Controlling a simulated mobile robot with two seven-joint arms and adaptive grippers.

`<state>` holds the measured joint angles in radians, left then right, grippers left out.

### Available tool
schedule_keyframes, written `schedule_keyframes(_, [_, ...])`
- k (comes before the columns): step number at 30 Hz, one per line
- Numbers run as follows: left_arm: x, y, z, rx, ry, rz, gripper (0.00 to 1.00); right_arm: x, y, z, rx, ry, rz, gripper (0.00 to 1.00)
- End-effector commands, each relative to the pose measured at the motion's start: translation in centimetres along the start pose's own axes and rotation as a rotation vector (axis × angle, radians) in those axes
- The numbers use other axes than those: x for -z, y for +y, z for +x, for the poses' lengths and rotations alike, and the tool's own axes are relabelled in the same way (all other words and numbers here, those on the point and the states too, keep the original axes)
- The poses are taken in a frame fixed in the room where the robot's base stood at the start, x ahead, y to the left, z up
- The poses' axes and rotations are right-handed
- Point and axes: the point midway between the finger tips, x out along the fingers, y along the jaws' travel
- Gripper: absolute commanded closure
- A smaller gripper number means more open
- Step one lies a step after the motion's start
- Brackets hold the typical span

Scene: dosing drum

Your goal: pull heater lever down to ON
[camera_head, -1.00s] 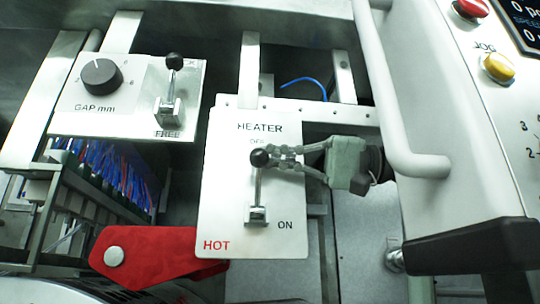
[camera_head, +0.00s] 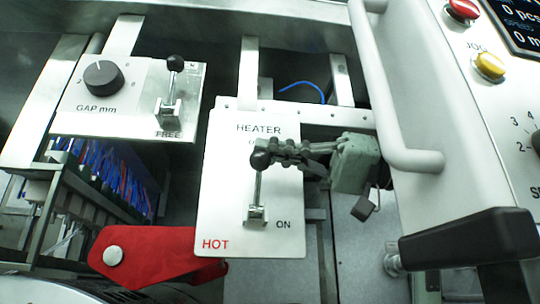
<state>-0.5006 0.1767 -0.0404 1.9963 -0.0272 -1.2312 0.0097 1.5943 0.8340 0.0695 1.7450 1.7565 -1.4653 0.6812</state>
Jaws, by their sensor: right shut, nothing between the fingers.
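The heater lever is a metal rod with a black ball knob (camera_head: 261,160), rising from a bracket (camera_head: 256,214) on the white heater panel (camera_head: 225,190). The lever points up, its knob near the partly covered OFF lettering; the ON label is low on the right. My right gripper (camera_head: 280,150) comes in from the right. Its fingers are closed, with the tips at the upper right of the knob, and look close to or touching it; I cannot tell which. They hold nothing. My left gripper is not in view.
A white tubular handle (camera_head: 385,100) and a black handle (camera_head: 465,240) stand at the right. A second lever (camera_head: 172,85) and the gap knob (camera_head: 103,75) are on the plate at the upper left. A red arm (camera_head: 150,255) lies below left of the heater panel.

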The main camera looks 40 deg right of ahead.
Motion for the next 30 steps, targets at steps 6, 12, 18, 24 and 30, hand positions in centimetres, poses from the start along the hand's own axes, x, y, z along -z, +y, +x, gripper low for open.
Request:
schedule_keyframes(6, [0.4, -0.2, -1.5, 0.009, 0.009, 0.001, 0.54, -1.7, -0.7, -0.3, 0.038, -0.002, -0.207, 1.0])
schedule_keyframes(12, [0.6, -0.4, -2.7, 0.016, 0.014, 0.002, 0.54, -2.6, -1.1, -0.5, 0.072, -0.001, -0.408, 1.0])
schedule_keyframes(18, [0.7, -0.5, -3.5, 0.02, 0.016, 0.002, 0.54, -3.1, -1.3, -0.6, 0.082, 0.0, -0.473, 1.0])
schedule_keyframes(24, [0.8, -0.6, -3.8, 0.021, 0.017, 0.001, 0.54, -3.3, -1.3, -0.6, 0.087, 0.0, -0.498, 1.0])
schedule_keyframes(30, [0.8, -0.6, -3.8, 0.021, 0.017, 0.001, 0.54, -3.3, -1.4, -0.6, 0.087, 0.0, -0.5, 1.0])
